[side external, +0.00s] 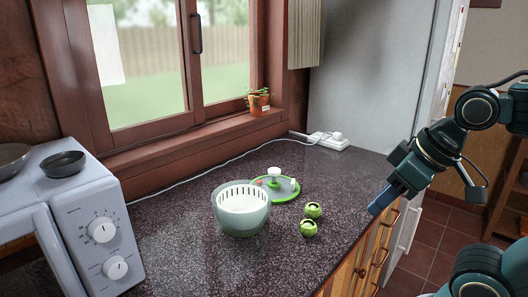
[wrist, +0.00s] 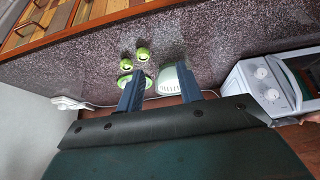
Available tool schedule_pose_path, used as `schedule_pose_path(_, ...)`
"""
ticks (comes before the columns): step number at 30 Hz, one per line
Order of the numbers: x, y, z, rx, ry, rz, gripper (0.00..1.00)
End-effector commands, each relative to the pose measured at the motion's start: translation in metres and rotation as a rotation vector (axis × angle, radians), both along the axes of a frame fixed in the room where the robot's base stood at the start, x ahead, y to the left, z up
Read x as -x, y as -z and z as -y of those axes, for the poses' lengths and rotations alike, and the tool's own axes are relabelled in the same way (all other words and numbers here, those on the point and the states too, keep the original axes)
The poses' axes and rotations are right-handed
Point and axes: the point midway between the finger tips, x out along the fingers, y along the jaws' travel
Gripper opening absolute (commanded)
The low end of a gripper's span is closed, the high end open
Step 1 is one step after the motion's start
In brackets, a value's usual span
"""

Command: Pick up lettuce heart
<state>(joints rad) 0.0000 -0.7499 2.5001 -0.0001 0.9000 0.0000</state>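Two small round green lettuce hearts sit close together on the dark speckled counter. One lettuce heart (side external: 313,210) is farther back, and the other lettuce heart (side external: 308,228) is nearer the front edge. In the wrist view they show as a right one (wrist: 143,54) and a left one (wrist: 127,64), beyond the fingertips. My gripper (side external: 381,203) is to the right of them in the side view, apart from them and near the counter's front edge. In the wrist view my gripper (wrist: 162,70) has its two blue fingers spread with nothing held between them.
A salad spinner bowl with white basket (side external: 242,210) stands left of the lettuce hearts. Its green-rimmed lid (side external: 288,192) lies behind them. A white oven (side external: 90,225) is at the left, a power strip (side external: 328,141) and potted plant (side external: 259,102) at the back. The counter's front right is clear.

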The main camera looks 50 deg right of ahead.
Motion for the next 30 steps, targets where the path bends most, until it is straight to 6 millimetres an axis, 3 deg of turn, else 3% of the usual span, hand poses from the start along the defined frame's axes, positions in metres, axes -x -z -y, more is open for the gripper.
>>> schedule_pose_path(8,0.000,0.000,0.000,0.000,0.000,0.000,0.38)
schedule_pose_path(12,0.000,0.000,0.000,0.000,0.000,0.000,0.66)
schedule_pose_path(13,0.000,0.000,0.000,0.000,0.000,0.000,0.68)
schedule_pose_path(23,-0.001,0.000,0.000,-0.004,0.008,-0.002,0.68)
schedule_pose_path(30,-0.016,-0.005,0.002,-0.063,0.114,-0.032,0.68)
